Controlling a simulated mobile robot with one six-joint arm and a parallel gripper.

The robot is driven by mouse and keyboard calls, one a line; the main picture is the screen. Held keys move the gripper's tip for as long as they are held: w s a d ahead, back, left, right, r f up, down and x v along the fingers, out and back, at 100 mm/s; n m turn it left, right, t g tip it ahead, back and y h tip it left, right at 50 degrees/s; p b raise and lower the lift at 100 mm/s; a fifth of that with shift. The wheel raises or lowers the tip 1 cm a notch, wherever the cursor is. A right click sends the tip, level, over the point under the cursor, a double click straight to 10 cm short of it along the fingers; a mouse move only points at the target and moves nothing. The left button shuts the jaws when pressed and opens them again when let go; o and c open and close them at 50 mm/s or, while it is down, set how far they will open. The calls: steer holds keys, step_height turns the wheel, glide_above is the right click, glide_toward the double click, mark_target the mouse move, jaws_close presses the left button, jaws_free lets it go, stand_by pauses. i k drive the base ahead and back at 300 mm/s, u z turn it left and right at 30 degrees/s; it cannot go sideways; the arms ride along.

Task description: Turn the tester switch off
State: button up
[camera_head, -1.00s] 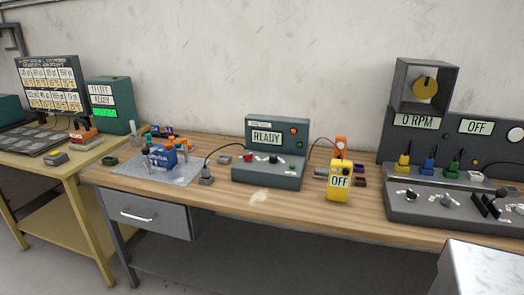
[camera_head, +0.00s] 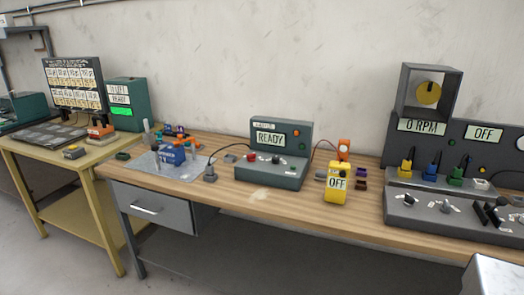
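A dark grey-green tester box (camera_head: 272,168) stands on the wooden bench in the middle of the view. Its upright panel display (camera_head: 270,138) reads READY, with an orange and a green lamp beside it. A red button (camera_head: 251,157) and a small dark knob or switch (camera_head: 276,160) sit on its sloped front; the switch's setting is too small to tell. A yellow handheld meter (camera_head: 337,182) reading OFF stands to its right. My gripper is not in view.
A blue device (camera_head: 172,154) sits on a grey mat (camera_head: 150,165) at left. A large grey console (camera_head: 455,206) with displays reading 0 RPM and OFF stands at right. Cables run from both sides of the tester. The bench front (camera_head: 255,205) is clear.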

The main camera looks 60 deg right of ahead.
mark_target(251, 157)
steer(key=u, duration=0.15)
steer(key=i, duration=0.95)
steer(key=z, duration=0.05)
